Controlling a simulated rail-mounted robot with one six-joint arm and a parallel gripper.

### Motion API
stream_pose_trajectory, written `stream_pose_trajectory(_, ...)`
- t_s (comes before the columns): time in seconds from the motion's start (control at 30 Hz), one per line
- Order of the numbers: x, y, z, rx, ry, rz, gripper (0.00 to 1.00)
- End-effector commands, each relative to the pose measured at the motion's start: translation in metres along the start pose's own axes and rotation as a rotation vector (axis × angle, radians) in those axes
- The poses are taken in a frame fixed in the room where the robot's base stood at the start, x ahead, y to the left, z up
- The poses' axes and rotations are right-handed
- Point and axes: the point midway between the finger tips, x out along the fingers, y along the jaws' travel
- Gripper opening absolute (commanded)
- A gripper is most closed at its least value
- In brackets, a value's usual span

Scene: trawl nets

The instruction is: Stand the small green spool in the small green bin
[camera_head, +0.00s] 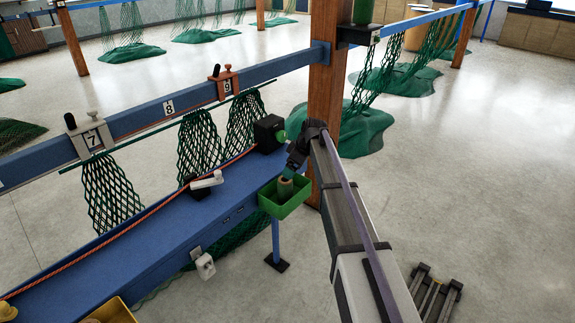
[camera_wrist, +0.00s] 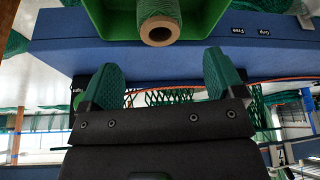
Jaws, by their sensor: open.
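The small green bin (camera_head: 291,207) hangs at the right end of the blue bench, and its rim and inside also show at the top of the wrist view (camera_wrist: 205,28). The small green spool (camera_wrist: 158,22) is inside it, with green thread wound on a tan core. Its hollow core end faces the wrist camera, and it appears to stand upright. In the head view its tan end (camera_head: 285,183) shows above the bin's near wall. My gripper (camera_wrist: 162,66) is open and empty, its two green fingers apart from the spool. In the head view my gripper (camera_head: 294,166) is just above the bin, partly hiding it.
A blue bench (camera_head: 150,238) runs left from the bin, with a black box (camera_head: 268,132) and a white tool (camera_head: 205,181) on it. Nets hang from numbered clamps on a blue rail (camera_head: 150,115). A wooden post (camera_head: 326,85) stands behind. Open floor lies at right.

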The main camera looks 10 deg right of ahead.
Motion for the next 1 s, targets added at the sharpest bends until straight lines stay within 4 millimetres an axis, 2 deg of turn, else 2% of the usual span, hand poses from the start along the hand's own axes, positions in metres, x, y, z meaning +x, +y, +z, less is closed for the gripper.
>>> stream_pose_trajectory(0.03,-0.016,-0.001,-0.003,0.001,0.000,0.000,0.88)
stream_pose_trajectory(0.2,-0.019,-0.001,0.001,0.002,-0.001,0.000,0.88)
stream_pose_trajectory(0.27,-0.019,-0.014,0.006,0.024,-0.011,-0.002,0.88)
stream_pose_trajectory(0.37,-0.026,-0.076,0.035,0.167,-0.073,-0.003,0.88)
stream_pose_trajectory(0.4,-0.032,-0.112,0.053,0.258,-0.113,0.003,0.88)
stream_pose_trajectory(0.47,-0.041,-0.169,0.084,0.417,-0.181,0.024,0.88)
stream_pose_trajectory(0.5,-0.048,-0.205,0.105,0.523,-0.226,0.046,0.88)
stream_pose_trajectory(0.6,-0.064,-0.273,0.149,0.755,-0.311,0.117,0.88)
stream_pose_trajectory(0.63,-0.068,-0.287,0.158,0.807,-0.329,0.136,0.88)
stream_pose_trajectory(0.73,-0.075,-0.309,0.175,0.914,-0.361,0.181,0.88)
stream_pose_trajectory(1.0,-0.074,-0.307,0.174,0.934,-0.365,0.188,0.88)
